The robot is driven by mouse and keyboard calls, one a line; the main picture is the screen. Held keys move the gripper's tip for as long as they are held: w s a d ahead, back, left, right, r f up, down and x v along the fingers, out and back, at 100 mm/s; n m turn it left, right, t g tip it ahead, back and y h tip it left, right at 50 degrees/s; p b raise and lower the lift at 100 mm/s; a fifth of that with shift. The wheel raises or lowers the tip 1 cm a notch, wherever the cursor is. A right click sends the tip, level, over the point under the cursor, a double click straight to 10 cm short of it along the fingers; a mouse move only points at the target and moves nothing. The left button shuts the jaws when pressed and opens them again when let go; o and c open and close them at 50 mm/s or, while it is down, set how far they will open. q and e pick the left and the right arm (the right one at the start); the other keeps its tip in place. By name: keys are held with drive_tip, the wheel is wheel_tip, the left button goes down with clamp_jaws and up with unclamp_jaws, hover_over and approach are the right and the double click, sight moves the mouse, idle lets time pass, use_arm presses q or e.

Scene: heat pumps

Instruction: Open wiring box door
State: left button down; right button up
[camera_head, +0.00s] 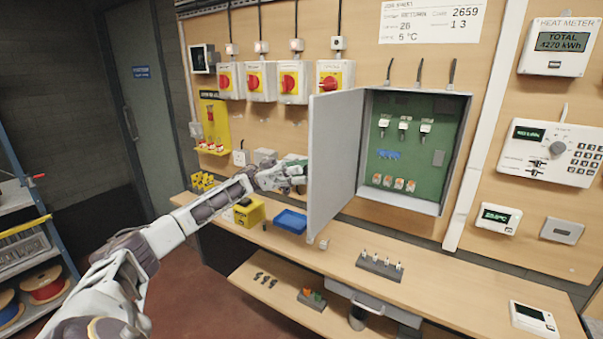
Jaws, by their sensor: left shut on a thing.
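The wiring box (452,150) is mounted on the wooden wall panel. Its grey door (335,160) stands wide open, swung out on the left side of the box. The green interior shows breakers and several orange-and-white connectors. My left gripper (292,174) is at the outer side of the door, by its free edge. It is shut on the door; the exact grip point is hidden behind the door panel. My right gripper is not in view.
Below is a wooden bench (430,270) with a blue bin (290,221), a yellow box (249,211) and a connector block (380,266). Red rotary switches (290,82) line the wall above. A meter with a keypad (552,153) is at right. A shelf rack (22,200) stands left.

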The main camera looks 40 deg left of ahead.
use_arm(q)
drive_tip(key=shift+f, duration=0.1)
drive_tip(key=c, duration=1.2)
unclamp_jaws()
drive_tip(key=shift+o, duration=0.2)
drive_tip(key=v, duration=1.2)
idle(0.3)
